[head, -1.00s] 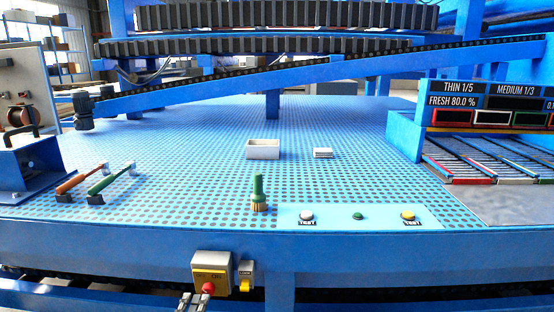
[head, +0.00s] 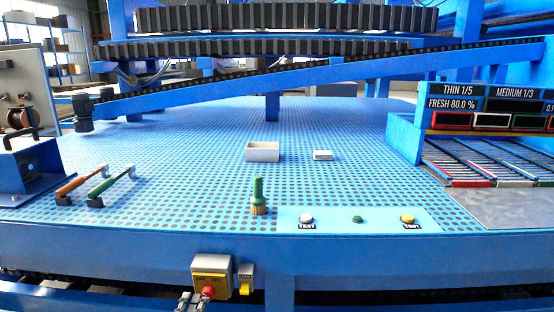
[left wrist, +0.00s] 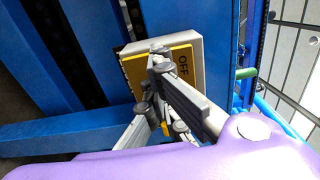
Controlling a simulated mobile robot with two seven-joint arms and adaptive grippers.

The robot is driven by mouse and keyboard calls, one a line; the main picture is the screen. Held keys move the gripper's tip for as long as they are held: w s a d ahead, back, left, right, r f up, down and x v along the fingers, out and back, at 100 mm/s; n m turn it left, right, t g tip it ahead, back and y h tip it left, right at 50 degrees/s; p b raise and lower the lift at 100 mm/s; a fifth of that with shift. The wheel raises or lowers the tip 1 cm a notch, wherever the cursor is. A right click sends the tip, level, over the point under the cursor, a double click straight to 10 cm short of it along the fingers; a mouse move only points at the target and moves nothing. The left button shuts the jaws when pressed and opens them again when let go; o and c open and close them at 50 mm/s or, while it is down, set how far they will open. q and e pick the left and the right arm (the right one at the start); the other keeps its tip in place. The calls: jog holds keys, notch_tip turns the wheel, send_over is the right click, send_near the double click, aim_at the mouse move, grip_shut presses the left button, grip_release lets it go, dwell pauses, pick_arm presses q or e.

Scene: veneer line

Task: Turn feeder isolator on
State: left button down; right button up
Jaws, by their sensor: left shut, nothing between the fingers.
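The feeder isolator is a pale grey box with a yellow plate (head: 211,279) and a red knob (head: 208,292), mounted low on the blue front of the line. The plate's small lettering is too blurred in the head view to read fully. My left gripper (head: 191,296) is at the bottom of that view, just below and left of the knob. In the left wrist view my left gripper (left wrist: 155,75) is shut and empty in front of the yellow plate (left wrist: 183,66), which reads OFF. The fingers hide the knob there; I cannot tell whether they touch it. My right gripper is out of view.
A green-handled brush (head: 258,195), button panel (head: 380,222) and white tray (head: 263,151) are on the perforated table.

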pick_arm(q)
jog(key=shift+w+d+r, duration=0.2)
jog(key=shift+d+r, duration=0.05)
jog(key=shift+r, duration=0.15)
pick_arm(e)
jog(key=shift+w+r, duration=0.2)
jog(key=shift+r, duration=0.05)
pick_arm(q)
jog(key=shift+s+r+p, duration=0.1)
jog(key=shift+r+p, duration=0.1)
jog(key=shift+p, duration=0.15)
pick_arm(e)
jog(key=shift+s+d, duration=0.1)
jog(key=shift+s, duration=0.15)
pick_arm(q)
jog(key=shift+s+a+r, duration=0.1)
jog(key=shift+a+r, duration=0.15)
jog(key=shift+a, duration=0.05)
jog(key=s, duration=0.2)
jog(key=s+p, duration=0.1)
jog(key=s, duration=0.3)
jog(key=shift+a+f+p, duration=0.1)
jog(key=shift+a+p, duration=0.15)
jog(key=shift+p, duration=0.1)
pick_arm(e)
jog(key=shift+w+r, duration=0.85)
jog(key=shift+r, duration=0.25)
